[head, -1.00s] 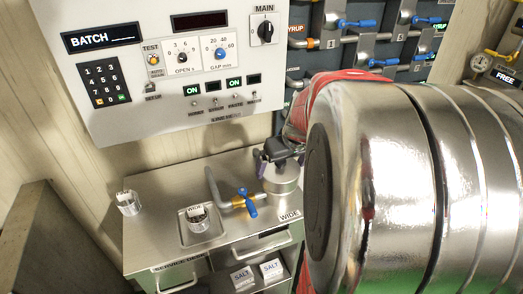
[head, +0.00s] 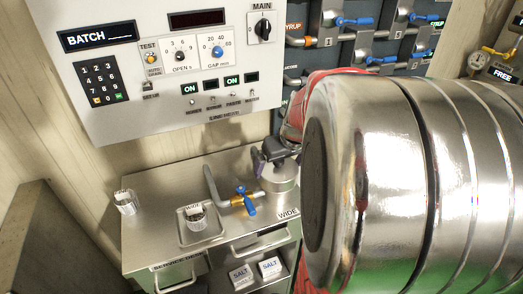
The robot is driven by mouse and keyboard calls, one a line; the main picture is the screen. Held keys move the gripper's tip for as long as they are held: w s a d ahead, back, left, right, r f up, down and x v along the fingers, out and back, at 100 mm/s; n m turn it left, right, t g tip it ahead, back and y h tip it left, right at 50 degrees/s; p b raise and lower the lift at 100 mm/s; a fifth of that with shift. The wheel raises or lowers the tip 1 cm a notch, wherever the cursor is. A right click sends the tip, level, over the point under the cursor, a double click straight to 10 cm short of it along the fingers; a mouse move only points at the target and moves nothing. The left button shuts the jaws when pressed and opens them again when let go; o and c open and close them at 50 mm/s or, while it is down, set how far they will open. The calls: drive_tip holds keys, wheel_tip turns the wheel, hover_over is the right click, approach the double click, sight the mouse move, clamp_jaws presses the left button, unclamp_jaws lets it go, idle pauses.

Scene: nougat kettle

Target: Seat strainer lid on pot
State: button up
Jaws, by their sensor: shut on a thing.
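A small silver pot (head: 279,181) stands at the back right of the metal desk, beside a bent pipe with a blue valve handle (head: 247,202). My gripper (head: 268,160), dark with a purple finger part, is right at the pot's top. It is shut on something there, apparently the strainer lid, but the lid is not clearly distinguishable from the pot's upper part. I cannot tell whether it touches the rim. My large chrome arm link and red arm part fill the right side and hide what lies behind.
A small labelled cup (head: 126,203) stands on the desk's left. Another cup (head: 195,216) sits in a square tray (head: 211,235). A control panel (head: 170,60) hangs above. Salt boxes (head: 255,272) sit below the desk. The desk's back left is clear.

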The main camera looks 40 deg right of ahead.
drive_tip(key=shift+f, duration=1.05)
idle(2.0)
drive_tip(key=o, duration=0.8)
drive_tip(key=shift+o, duration=0.2)
drive_tip(key=shift+r, duration=0.15)
drive_tip(key=shift+w+r, duration=0.1)
drive_tip(key=shift+r, duration=3.75)
